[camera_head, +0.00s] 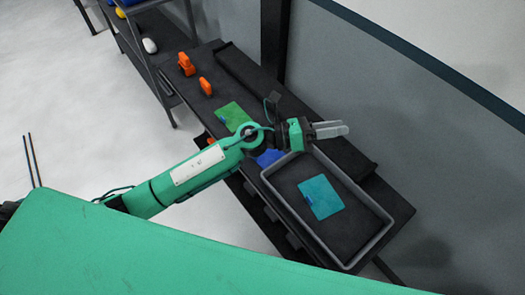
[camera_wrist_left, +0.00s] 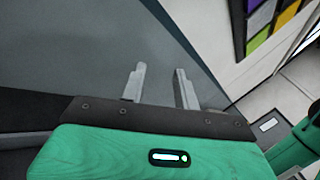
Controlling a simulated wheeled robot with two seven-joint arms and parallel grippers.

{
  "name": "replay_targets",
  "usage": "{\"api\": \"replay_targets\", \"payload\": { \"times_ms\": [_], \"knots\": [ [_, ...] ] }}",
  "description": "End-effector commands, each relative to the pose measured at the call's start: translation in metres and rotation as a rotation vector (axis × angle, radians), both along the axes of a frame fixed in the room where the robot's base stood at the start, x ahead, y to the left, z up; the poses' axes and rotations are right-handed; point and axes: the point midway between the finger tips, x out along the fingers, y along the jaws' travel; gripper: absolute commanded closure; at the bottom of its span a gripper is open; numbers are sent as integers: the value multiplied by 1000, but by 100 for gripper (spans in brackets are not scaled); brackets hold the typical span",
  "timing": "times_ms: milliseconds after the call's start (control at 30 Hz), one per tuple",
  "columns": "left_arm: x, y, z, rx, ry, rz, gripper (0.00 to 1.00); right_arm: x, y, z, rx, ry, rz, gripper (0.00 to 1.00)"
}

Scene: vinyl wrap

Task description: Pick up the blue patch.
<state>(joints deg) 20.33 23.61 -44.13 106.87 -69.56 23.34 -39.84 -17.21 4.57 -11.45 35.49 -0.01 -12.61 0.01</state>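A blue patch (camera_head: 268,158) lies on the dark bench, partly hidden behind my left arm. My left gripper (camera_head: 345,129) reaches over the bench, above the far end of the grey tray, to the right of the blue patch. In the left wrist view its two fingers (camera_wrist_left: 159,68) stand apart with nothing between them. They point toward the grey wall. No patch shows in the left wrist view. My right gripper is not in view.
A grey-rimmed tray (camera_head: 383,228) holds a teal patch (camera_head: 321,197). A green patch (camera_head: 234,115) and orange tools (camera_head: 186,64) lie farther left on the bench. A shelf rack (camera_head: 150,60) stands at upper left. A grey wall (camera_head: 400,110) runs behind the bench.

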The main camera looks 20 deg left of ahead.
Motion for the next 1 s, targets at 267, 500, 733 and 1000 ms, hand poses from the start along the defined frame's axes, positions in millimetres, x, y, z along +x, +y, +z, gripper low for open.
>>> {"api": "replay_targets", "payload": {
  "times_ms": [267,500,733,1000],
  "knots": [
    [-19,11,-71,645,-510,-436,69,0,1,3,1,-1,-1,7],
    [15,110,-125,1237,-755,-808,69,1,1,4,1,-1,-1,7],
    [48,199,-126,1607,-774,-1037,69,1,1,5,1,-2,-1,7],
    [52,219,-142,1682,-756,-1092,69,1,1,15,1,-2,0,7]
  ]
}}
